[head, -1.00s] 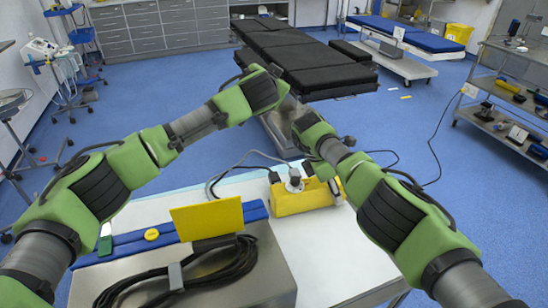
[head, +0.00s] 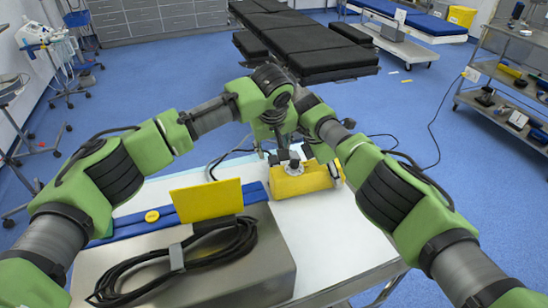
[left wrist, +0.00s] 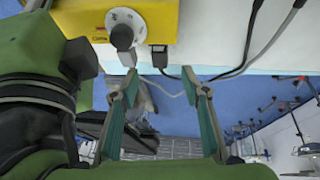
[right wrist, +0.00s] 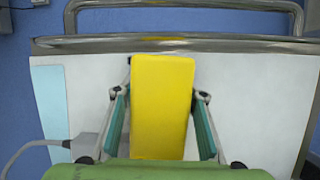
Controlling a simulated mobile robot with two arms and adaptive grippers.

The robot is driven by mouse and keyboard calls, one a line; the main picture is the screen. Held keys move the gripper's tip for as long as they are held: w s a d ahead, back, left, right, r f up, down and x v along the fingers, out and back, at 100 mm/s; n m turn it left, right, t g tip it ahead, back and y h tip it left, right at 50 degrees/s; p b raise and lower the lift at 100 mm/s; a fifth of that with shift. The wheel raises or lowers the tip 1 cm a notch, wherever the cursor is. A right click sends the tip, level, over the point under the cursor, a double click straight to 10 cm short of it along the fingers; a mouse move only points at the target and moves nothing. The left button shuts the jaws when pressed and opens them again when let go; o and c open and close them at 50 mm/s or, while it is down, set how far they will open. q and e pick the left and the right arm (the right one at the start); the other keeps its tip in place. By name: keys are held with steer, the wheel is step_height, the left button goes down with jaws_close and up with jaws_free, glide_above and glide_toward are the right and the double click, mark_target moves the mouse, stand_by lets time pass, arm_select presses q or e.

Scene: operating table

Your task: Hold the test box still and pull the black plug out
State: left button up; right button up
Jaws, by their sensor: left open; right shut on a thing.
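The yellow test box (head: 300,184) lies on the white table; it has a grey-white dial (left wrist: 126,22) with a black knob (left wrist: 122,38). The black plug (left wrist: 160,58) sits at the box's edge beside the dial, with a cable running from it. My left gripper (left wrist: 162,82) is open, its fingertips on either side of the plug's line and just short of it; I see no contact. My right gripper (right wrist: 160,97) is shut on the test box, which shows between its fingers in the right wrist view (right wrist: 162,75). In the head view my arms partly hide the plug.
A metal case (head: 245,260) with a coiled black cable (head: 130,282) and a yellow panel (head: 208,200) stands front left on the table. A blue strip (head: 130,226) lies behind it. Loose cables run off the far table edge. The table's right front is clear.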

mark_target(274, 161)
arm_select(q)
steer(key=x, duration=0.8)
steer(key=shift+f, duration=0.1)
jaws_close()
steer(key=c, duration=1)
jaws_free()
jaws_close()
